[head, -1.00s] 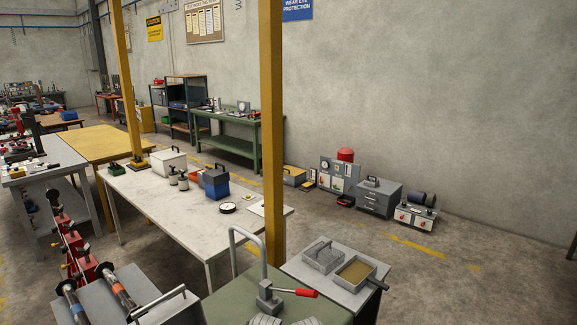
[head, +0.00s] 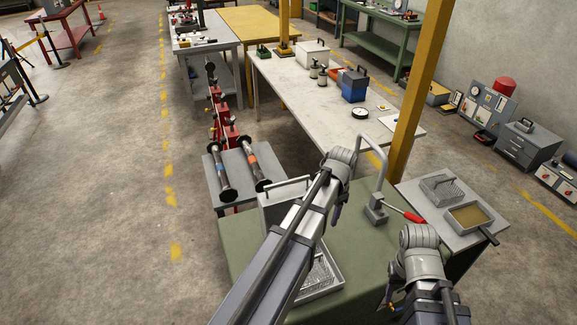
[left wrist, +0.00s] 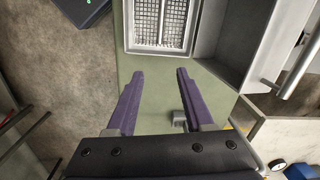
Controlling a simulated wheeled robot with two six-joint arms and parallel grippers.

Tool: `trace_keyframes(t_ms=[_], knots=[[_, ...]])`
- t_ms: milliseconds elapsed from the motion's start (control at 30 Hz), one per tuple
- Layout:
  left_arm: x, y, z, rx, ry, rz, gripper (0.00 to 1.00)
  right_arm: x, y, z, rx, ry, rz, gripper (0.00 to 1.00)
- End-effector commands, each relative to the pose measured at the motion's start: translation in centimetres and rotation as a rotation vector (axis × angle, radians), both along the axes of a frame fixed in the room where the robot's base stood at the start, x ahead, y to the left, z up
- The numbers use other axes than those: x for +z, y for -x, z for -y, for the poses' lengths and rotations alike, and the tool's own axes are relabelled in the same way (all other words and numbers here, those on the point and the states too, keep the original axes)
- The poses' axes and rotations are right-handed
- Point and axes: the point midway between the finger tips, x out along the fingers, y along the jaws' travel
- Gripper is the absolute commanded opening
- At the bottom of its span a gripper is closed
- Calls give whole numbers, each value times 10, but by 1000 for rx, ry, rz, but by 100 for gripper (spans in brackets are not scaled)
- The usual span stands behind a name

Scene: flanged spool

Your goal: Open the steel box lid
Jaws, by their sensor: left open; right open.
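The steel box (head: 335,288) sits on the green bench, with metal mesh inside it, partly hidden behind my left arm. Its lid (head: 272,212) stands raised at the far left side of the box, with a bar handle on its outer face. In the left wrist view the box (left wrist: 128,28) shows at the top, with the lid (left wrist: 225,42) tilted up to its right. My left gripper (head: 337,212) is open and empty; its purple fingers (left wrist: 158,72) are beside the box, apart from the lid. My right gripper (head: 391,296) is open and empty, right of the box.
A bent metal post with a red-handled lever (head: 377,205) stands on the green bench (head: 232,258). A side table (head: 420,208) holds a wire basket and a tray. Rollers (head: 256,168) lie on a grey stand behind. A yellow pillar (head: 420,90) rises at the right.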

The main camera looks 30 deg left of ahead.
Motion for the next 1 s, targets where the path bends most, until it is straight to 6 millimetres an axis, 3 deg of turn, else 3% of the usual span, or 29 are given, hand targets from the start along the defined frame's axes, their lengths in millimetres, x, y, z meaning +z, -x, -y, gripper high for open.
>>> trace_keyframes(t_ms=[33,100,300,400,600,1000], knots=[[21,-26,-29,-13,7,2,52,21,0,0,-1,0,0,50],[34,-45,-64,-46,15,6,52,34,0,0,-2,-1,-1,50],[60,-78,-151,-127,27,18,52,60,0,0,-4,-1,-1,50],[67,-84,-178,-154,31,23,52,67,0,0,-4,-1,-1,50],[69,-87,-198,-177,34,27,52,70,0,0,-5,-1,-1,50],[54,-86,-197,-177,33,26,52,54,0,0,-6,-1,0,50]])
